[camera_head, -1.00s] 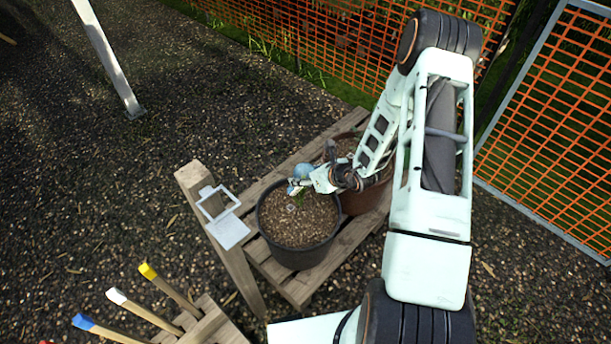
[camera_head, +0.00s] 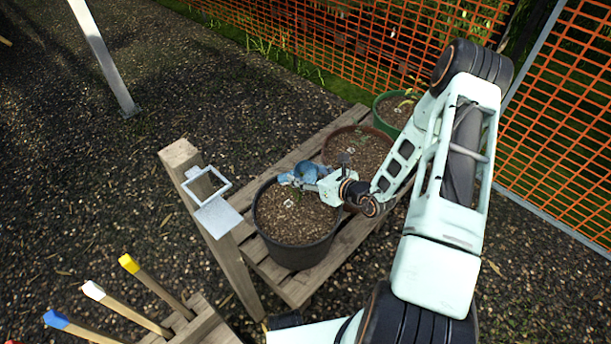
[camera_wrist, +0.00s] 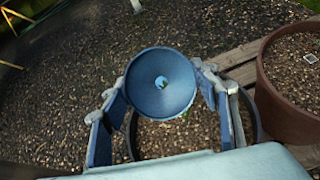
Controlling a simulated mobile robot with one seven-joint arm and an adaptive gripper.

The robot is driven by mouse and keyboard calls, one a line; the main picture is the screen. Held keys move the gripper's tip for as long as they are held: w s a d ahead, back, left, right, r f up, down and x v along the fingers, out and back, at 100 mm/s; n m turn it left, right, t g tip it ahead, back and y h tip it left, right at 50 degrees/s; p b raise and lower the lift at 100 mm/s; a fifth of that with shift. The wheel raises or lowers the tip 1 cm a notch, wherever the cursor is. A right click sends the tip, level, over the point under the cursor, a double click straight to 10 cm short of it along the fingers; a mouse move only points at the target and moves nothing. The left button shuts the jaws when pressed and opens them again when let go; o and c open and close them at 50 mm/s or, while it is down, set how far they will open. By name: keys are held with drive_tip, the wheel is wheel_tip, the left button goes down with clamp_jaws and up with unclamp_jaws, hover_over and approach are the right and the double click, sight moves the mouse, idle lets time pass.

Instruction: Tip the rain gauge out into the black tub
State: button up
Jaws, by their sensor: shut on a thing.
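The rain gauge is a blue funnel-topped piece (camera_head: 308,172), held above the back rim of the black tub (camera_head: 300,256). In the wrist view the round funnel mouth of the gauge (camera_wrist: 161,84) faces the camera, with a small hole at its centre. My gripper (camera_head: 306,177) is shut on the gauge, one finger on each side; it also shows in the wrist view (camera_wrist: 162,88). The tub is filled with brown gravelly material and shows behind the gauge in the wrist view (camera_wrist: 256,110). The gauge's lower body is mostly hidden. I cannot tell its exact tilt.
A wooden post (camera_head: 222,235) with an empty square white bracket (camera_head: 207,186) stands left of the tub. A brown pot (camera_head: 338,137) and a green pot (camera_head: 380,112) share the slatted pallet (camera_head: 290,161). Colour-tipped stakes (camera_head: 150,285) stand at lower left. Orange mesh fencing (camera_head: 330,45) lies behind.

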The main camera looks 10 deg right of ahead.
drive_tip(key=shift+s+d+f+t+y+b, duration=0.15)
drive_tip(key=shift+f+t+y+b, duration=0.45)
drive_tip(key=shift+b, duration=1.45)
drive_tip(key=shift+s+d+f+t+y+b, duration=0.15)
drive_tip(key=shift+f+t+b, duration=0.8)
drive_tip(key=shift+b, duration=1.05)
drive_tip(key=shift+f+y+b, duration=0.35)
drive_tip(key=shift+f+b, duration=0.1)
drive_tip(key=shift+b, duration=0.45)
drive_tip(key=f+t+b, duration=0.1)
drive_tip(key=b, duration=0.2)
drive_tip(key=shift+s+y, duration=0.15)
drive_tip(key=shift+y, duration=0.15)
drive_tip(key=shift+s+d+f+b, duration=0.1)
drive_tip(key=shift+f+b, duration=0.25)
drive_tip(key=shift+b, duration=0.75)
